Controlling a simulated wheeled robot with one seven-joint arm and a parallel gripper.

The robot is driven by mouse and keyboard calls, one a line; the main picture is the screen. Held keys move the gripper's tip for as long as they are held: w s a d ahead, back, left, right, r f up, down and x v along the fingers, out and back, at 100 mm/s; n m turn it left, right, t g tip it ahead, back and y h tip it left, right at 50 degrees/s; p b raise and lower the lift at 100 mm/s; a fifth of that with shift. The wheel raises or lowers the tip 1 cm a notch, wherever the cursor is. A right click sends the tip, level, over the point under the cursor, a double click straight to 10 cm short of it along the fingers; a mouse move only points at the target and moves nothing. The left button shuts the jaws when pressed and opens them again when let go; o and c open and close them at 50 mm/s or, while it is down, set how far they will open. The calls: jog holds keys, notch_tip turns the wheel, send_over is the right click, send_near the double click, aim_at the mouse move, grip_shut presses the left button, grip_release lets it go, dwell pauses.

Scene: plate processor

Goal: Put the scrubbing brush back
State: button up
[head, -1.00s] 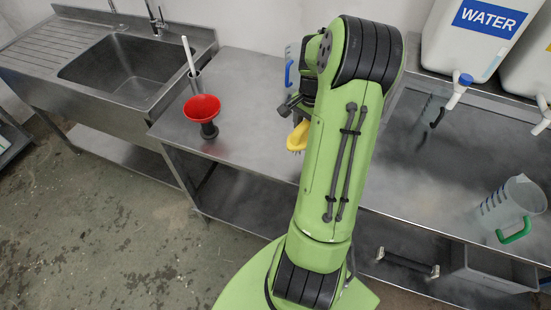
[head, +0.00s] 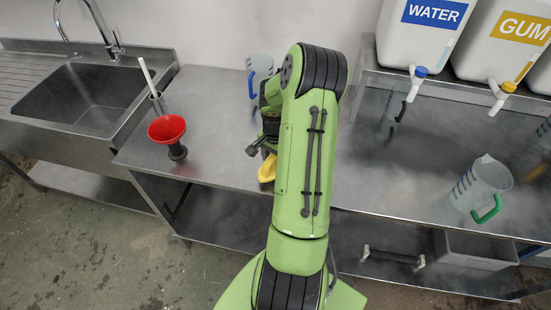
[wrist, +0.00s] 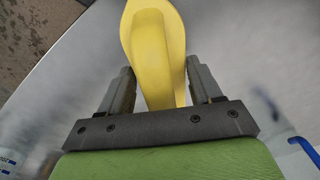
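The yellow scrubbing brush (head: 267,168) is near the front edge of the steel table (head: 215,160), left of my arm. In the head view my gripper (head: 262,148) is largely hidden by my arm. The bristles do not show clearly, and I cannot tell whether the brush touches the table.
A red funnel (head: 167,128) on a dark stand and a metal cup (head: 156,101) with a white stick are at left, near the sink (head: 80,95). A blue-handled jug (head: 258,70) stands behind. A green-handled jug (head: 480,185) and water container (head: 425,30) are at right.

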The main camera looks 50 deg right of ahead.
jog(key=o, duration=0.4)
